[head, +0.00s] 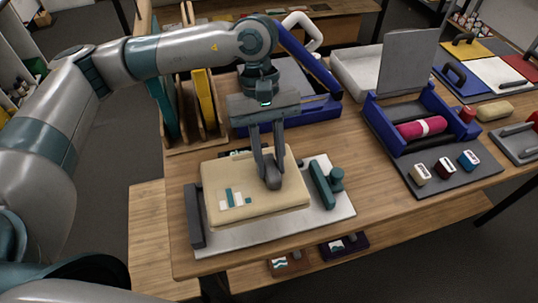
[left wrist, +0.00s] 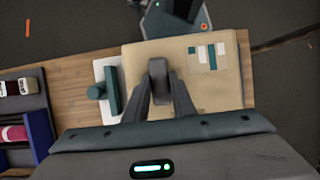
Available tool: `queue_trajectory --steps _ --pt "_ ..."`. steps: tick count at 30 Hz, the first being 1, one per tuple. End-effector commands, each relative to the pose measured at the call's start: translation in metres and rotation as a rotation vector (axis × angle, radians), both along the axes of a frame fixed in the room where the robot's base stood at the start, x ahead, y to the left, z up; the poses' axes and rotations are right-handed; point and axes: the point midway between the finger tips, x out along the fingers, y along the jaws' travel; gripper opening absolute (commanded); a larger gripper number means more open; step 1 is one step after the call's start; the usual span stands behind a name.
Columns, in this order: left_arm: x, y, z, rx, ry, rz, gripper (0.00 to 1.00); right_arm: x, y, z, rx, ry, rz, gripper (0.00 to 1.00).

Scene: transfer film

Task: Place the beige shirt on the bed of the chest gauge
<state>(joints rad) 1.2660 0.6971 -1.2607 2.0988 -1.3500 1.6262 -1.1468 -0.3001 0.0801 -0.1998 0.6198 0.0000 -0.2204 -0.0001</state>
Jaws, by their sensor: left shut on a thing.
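The beige shirt (head: 222,182), a flat folded block with a teal-and-white bar print, is over the white bed (head: 330,208) of the chest gauge. Whether it touches the bed or hangs just above is hard to tell. A dark grey jaw (head: 193,216) stands at the bed's left end and a teal jaw (head: 321,184) right of the shirt. The left wrist view shows the shirt (left wrist: 200,90) under the fingers (left wrist: 158,85), beside the teal jaw (left wrist: 113,92). My right gripper is out of view.
A wooden rack (head: 186,134) with upright folders stands behind the gauge on the wooden table (head: 360,180). A blue device (head: 390,125) holding a pink roll is to the right, with several small blocks on a grey mat (head: 440,185). Bare wood separates the gauge from the mat.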

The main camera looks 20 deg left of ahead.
Motion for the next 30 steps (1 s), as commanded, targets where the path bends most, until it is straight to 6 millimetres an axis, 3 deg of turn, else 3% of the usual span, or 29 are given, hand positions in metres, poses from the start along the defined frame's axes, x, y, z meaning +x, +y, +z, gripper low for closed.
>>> queue_trajectory --steps 11,30 --pt "0.0 0.0 -0.006 0.0 0.001 0.0 0.0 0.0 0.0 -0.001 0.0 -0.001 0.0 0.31" --pt "0.0 0.0 -0.04 0.0 0.0 0.001 0.0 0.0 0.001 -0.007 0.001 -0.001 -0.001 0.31"
